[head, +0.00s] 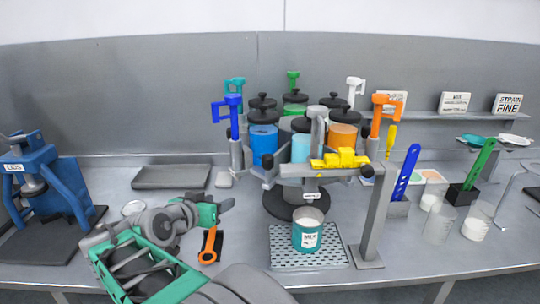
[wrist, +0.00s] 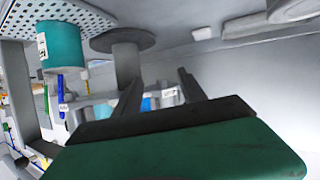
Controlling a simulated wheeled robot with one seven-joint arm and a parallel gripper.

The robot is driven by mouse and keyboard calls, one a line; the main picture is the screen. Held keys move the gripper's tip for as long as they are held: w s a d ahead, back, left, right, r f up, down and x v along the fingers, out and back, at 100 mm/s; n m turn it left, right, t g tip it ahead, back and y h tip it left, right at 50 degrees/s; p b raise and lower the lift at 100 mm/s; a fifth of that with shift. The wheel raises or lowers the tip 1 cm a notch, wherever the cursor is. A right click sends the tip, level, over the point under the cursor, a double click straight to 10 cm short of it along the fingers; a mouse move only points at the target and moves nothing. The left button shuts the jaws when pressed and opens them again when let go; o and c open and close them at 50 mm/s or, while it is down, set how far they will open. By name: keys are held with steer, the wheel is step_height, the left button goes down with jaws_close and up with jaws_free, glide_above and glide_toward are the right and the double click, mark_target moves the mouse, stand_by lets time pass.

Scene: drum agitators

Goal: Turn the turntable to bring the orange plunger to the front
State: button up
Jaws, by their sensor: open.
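The turntable stands at the centre of the bench and carries several canisters with coloured plungers around a grey column (head: 318,135). The orange plunger (head: 383,112) is on its right side, above the orange canister (head: 342,136). The blue plunger (head: 231,110) is on the left, by the blue canister (head: 263,142). Teal (head: 235,84), green (head: 292,79) and white (head: 356,90) plungers are farther back. My gripper (head: 226,204) is open and empty, low at the front left of the turntable and apart from it. The wrist view, upside down, shows the dark fingers (wrist: 160,88) spread.
A teal can (head: 307,235) stands on a perforated tray (head: 280,252) in front. A grey post (head: 374,215) with a yellow clamp (head: 340,159) stands front right. A blue press (head: 45,180) is far left; a flat tray (head: 171,177) lies behind.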

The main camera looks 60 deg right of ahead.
mark_target(264, 163)
steer(key=s+d+r+m+g+h, duration=0.1)
steer(key=s+r, duration=0.2)
steer(key=s+d+r+m+g+h, duration=0.1)
steer(key=s+d+r+m+g, duration=0.1)
steer(key=s+r, duration=0.1)
steer(key=s+d+r+m+g+h, duration=0.1)
steer(key=s+d+r+g+h, duration=0.1)
steer(key=s+r, duration=0.1)
steer(key=shift+d+r+m, duration=0.15)
steer(key=shift+r+m, duration=0.15)
steer(key=p+x, duration=0.2)
steer(key=x, duration=0.5)
steer(key=shift+s+d, duration=0.1)
steer(key=shift+d, duration=0.2)
jaws_close()
steer(key=shift+g, duration=0.3)
